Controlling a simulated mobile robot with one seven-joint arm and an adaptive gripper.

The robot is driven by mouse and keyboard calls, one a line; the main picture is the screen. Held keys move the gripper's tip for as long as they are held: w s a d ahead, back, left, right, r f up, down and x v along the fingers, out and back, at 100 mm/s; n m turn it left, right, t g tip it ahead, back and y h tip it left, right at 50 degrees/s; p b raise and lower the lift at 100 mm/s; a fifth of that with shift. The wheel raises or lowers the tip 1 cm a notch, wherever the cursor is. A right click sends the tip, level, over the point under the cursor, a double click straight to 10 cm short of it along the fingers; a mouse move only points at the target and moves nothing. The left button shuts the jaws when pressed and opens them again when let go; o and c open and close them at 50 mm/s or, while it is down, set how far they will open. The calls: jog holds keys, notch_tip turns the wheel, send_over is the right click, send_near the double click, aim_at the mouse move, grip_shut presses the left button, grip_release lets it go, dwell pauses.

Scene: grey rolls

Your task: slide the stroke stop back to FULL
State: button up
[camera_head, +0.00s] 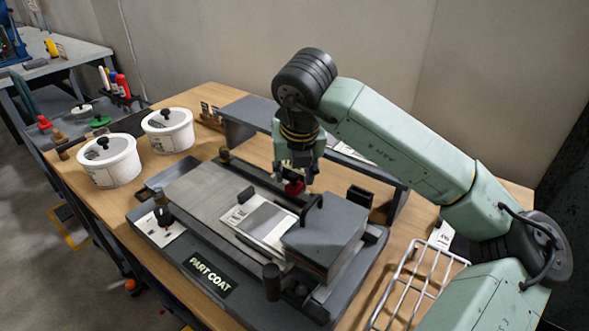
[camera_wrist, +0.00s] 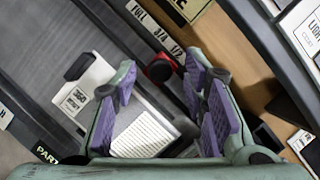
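The stroke stop appears as a red and black knob (camera_wrist: 160,68) on a dark rail of the coating machine; it also shows as a red spot under my wrist in the head view (camera_head: 293,188). In the wrist view the labels FULL (camera_wrist: 145,15), 3/4 (camera_wrist: 161,35) and 1/2 (camera_wrist: 177,52) run along the rail. The knob looks level with the 1/2 label, away from FULL. My gripper (camera_wrist: 165,75) is open, its purple-padded fingers apart with the knob showing between their tips. I cannot tell whether either finger touches it.
The machine's grey block (camera_head: 325,235) and black handle (camera_head: 311,210) stand close to my gripper. A white card (camera_wrist: 85,92) lies on the bed. A grey raised shelf (camera_head: 250,115) runs behind. Two white tubs (camera_head: 110,165) stand at left, and a wire rack (camera_head: 415,290) lies at right.

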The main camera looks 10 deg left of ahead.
grip_shut()
dwell(0.3)
dwell(0.4)
